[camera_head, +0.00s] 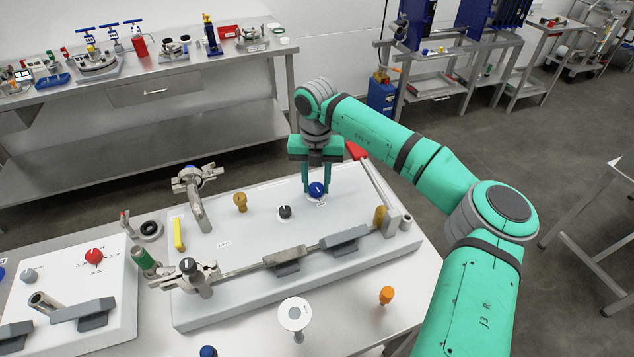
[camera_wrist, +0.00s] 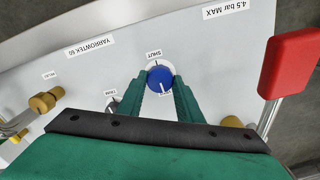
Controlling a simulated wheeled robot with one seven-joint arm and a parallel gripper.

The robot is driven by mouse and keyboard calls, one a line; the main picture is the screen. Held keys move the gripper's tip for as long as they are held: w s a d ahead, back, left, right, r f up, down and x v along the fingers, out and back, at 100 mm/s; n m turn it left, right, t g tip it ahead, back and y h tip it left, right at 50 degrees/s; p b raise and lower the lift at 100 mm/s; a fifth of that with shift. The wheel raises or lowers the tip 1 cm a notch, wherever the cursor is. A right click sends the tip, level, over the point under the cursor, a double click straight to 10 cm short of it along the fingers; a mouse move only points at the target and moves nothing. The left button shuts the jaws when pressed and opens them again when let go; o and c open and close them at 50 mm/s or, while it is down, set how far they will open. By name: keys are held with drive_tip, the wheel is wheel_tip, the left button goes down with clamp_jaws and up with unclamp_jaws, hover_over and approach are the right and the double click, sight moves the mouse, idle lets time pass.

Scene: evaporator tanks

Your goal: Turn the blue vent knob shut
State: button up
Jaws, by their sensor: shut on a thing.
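The blue vent knob (camera_head: 317,189) sits at the back right of the light grey panel (camera_head: 250,225). My green gripper (camera_head: 316,186) points straight down over it with a finger on each side. In the wrist view, the blue knob (camera_wrist: 160,77) lies between my two fingertips (camera_wrist: 161,86), which are closed against its sides. A "SHUT" label (camera_wrist: 154,54) is printed on the panel just past the knob. A second label on the near side is partly hidden by the knob. I cannot tell clearly where the knob's pointer stands.
A black knob (camera_head: 285,212) and a brass knob (camera_head: 240,202) stand to the left. A red-ended lever (camera_head: 357,151) rises close on the right. An orange knob (camera_head: 386,294) is on the bench in front.

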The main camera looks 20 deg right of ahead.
drive_tip(key=n, duration=0.3)
drive_tip(key=shift+d+n, duration=0.1)
drive_tip(key=shift+n, duration=0.3)
drive_tip(key=n, duration=0.4)
drive_tip(key=shift+r+n, duration=0.1)
drive_tip(key=shift+n, duration=0.2)
drive_tip(key=n, duration=0.4)
drive_tip(key=shift+n, duration=0.3)
drive_tip(key=n, duration=0.4)
drive_tip(key=shift+n, duration=0.3)
drive_tip(key=n, duration=0.4)
drive_tip(key=shift+w, duration=0.1)
drive_tip(key=n, duration=1.3)
drive_tip(key=shift+n, duration=0.3)
